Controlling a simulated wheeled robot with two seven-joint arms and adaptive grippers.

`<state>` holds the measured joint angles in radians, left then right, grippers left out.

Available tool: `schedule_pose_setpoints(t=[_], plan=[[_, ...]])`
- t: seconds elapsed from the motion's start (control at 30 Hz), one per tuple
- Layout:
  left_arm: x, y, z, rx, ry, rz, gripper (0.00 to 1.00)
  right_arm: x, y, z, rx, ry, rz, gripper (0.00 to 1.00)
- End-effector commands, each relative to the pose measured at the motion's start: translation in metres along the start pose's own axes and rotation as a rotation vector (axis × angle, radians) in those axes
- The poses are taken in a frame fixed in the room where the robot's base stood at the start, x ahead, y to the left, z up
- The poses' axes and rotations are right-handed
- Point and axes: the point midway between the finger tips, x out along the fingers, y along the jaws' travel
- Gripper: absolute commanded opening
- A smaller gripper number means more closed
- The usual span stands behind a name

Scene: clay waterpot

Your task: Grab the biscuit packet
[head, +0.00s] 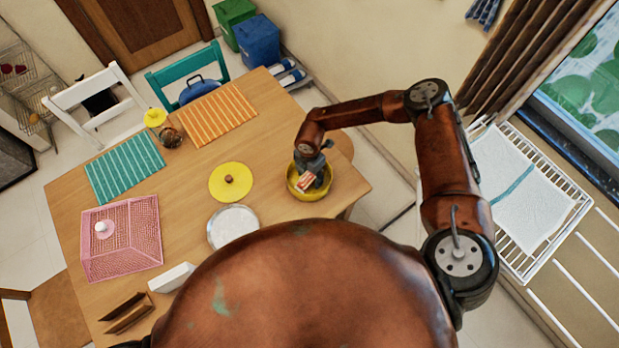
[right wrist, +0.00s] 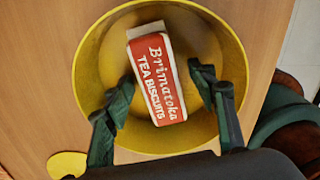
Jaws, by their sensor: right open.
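The biscuit packet (right wrist: 158,78) is a red and white box with "Brimatoka Tea Biscuits" on it. It lies inside a yellow bowl (right wrist: 95,60) in the right wrist view. In the head view the packet (head: 306,182) shows small in the yellow bowl (head: 312,195) near the table's right end. My right gripper (right wrist: 165,85) is open, with one dark finger on each side of the packet's lower part. I cannot tell whether the fingers touch the packet. In the head view my right gripper (head: 312,175) is over the bowl. My left gripper is not in view.
A yellow lid (head: 230,182) and a silver plate (head: 233,226) lie left of the bowl on the wooden table (head: 190,215). A pink mesh cover (head: 122,238), a green striped mat (head: 124,168) and an orange striped mat (head: 215,116) lie farther left and back.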

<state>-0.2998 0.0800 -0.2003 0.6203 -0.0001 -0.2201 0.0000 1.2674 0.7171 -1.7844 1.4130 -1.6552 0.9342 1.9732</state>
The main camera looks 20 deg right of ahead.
Motion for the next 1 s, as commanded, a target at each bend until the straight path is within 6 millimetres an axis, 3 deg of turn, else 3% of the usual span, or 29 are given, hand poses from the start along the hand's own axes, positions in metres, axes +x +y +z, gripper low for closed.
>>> schedule_pose_setpoints(t=[0.17, 0.77, 1.0], plan=[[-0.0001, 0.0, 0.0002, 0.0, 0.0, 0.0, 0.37, -0.0006, 0.0001, -0.0002, 0.0, 0.0, 0.0, 0.46], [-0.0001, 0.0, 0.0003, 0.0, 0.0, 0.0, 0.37, -0.0009, 0.0001, -0.0003, 0.0, 0.001, 0.0, 0.05], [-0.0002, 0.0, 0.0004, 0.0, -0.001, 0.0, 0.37, -0.0025, 0.0004, -0.0001, 0.0, 0.001, 0.001, 0.04]])
